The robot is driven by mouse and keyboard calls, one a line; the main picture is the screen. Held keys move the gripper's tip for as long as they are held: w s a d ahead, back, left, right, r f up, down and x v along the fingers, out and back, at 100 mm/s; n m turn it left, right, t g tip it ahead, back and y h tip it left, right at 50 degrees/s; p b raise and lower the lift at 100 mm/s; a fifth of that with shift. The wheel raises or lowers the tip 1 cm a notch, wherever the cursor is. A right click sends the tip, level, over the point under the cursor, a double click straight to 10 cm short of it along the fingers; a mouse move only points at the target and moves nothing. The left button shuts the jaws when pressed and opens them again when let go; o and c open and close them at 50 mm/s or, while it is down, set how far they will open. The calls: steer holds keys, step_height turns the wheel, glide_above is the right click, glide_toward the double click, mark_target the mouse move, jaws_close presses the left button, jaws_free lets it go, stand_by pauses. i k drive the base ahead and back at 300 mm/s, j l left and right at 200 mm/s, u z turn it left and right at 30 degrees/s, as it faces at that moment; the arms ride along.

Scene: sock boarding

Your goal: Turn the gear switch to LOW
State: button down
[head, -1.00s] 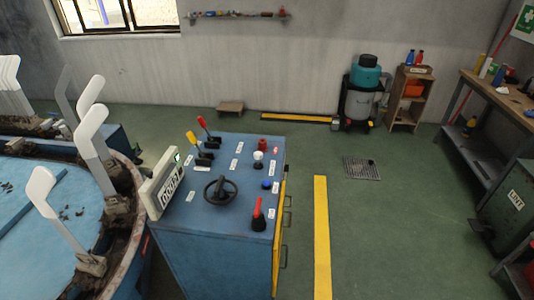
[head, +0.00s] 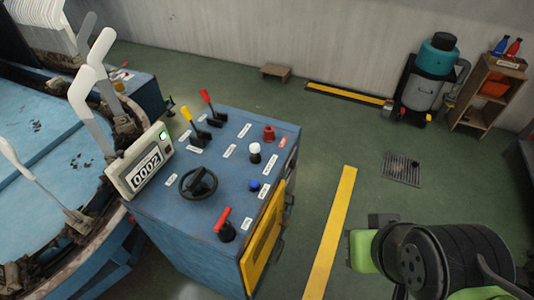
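The blue control console (head: 160,215) stands left of centre in the head view. Its top carries a red-handled switch on a dark base (head: 225,224), a white-topped knob (head: 255,153), a blue button (head: 254,185), a red button (head: 269,133), a black handwheel (head: 199,184), a yellow lever (head: 187,116) and a red lever (head: 208,100). Their small white labels are too small to read, so I cannot tell for sure which is the gear switch or its setting. My black and green arm shows at lower right, apart from the console; no gripper fingers can be made out.
A counter display (head: 147,170) reading 0002 stands at the console's left edge. A blue round machine with pale upright boards (head: 90,110) is close on the left. A yellow floor strip (head: 330,235) and floor grate (head: 402,168) lie right. Green floor there is open.

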mark_target(292, 165)
steer(key=i+l+u, duration=0.5)
steer(key=l+u, duration=0.25)
steer(key=l, duration=0.2)
steer(key=i+l+u, duration=0.3)
steer(key=k+l, duration=0.1)
